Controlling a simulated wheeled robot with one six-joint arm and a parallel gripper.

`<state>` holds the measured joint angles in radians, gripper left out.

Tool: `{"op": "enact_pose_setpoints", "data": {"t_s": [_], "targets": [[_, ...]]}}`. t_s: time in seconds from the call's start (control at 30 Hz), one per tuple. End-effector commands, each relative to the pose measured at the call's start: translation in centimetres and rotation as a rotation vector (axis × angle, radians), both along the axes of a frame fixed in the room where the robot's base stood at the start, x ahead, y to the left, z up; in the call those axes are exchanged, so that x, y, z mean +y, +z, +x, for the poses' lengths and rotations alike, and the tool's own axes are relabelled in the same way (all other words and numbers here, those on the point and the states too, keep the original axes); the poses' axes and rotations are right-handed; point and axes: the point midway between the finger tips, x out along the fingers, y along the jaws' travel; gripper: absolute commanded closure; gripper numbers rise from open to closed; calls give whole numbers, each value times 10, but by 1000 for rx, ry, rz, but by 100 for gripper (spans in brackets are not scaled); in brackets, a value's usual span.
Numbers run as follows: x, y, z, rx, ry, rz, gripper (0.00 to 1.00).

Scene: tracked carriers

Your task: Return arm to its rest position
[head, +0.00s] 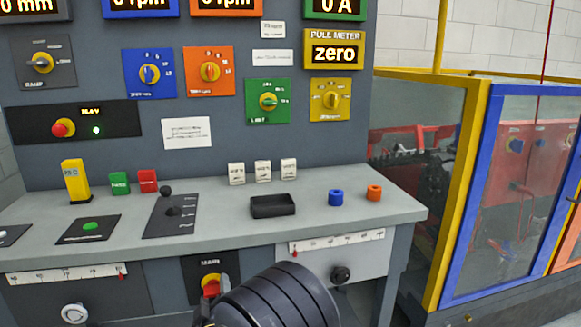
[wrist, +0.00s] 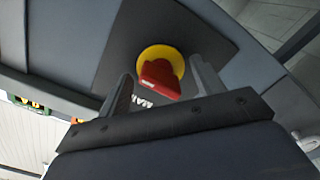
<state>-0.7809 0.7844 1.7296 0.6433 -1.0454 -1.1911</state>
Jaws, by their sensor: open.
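My gripper (wrist: 163,82) shows in the wrist view with its two grey fingers apart. The red handle (wrist: 161,80) of the main switch, on a round yellow base (wrist: 176,57) and a dark plate, appears between the fingers. I see a gap on each side of the handle, but cannot tell how deep the fingers reach. In the head view the red switch (head: 211,286) is on the front of the desk, under the label MAIN.
The grey desk top (head: 320,230) overhangs the switch. A knob (head: 340,274) juts from the front at right. A framed glass enclosure (head: 467,190) stands farther right.

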Motion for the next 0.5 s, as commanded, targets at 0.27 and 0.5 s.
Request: {"op": "enact_pose_setpoints", "data": {"t_s": [0.27,0.5], "targets": [[-9,1,-42,-13,4,-62,36],[-19,1,-86,-13,4,-60,36]]}}
